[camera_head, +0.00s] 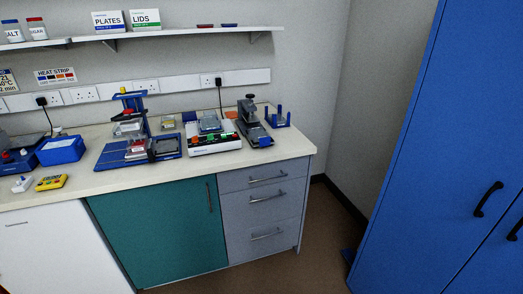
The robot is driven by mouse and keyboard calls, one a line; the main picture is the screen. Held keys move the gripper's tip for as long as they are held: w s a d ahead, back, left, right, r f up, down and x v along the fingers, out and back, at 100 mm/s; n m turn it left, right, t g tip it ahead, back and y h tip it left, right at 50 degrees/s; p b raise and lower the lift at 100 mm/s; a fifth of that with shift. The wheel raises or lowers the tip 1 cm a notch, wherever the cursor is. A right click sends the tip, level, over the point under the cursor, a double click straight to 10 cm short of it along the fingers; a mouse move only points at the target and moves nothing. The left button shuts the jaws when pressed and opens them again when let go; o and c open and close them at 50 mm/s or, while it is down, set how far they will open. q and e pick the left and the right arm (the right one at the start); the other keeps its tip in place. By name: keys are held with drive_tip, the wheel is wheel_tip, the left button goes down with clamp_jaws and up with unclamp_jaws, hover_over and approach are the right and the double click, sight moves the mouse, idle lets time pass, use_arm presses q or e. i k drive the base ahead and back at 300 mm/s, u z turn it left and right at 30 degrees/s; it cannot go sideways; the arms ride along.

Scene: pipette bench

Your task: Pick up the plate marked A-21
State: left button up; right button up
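No label reading A-21 can be made out at this size, so I cannot tell which item is that plate. A clear, plate-like item (209,123) sits on top of a white bench device (214,142). A blue stand-like device (111,154) to its left holds a small pale item (128,129) and a dark block on its base. A box marked PLATES (107,22) stands on the wall shelf. Neither of my grippers is in view.
The bench top (281,149) is bare along its front right. A black press-like device (253,124) and a blue pronged stand (277,118) stand at the right. A blue box (60,150) and yellow device (51,182) lie left. A tall blue cabinet (433,140) bounds the right.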

sight(255, 133)
drive_tip(key=u, duration=1)
drive_tip(key=i, duration=0.75)
drive_tip(key=u, duration=0.05)
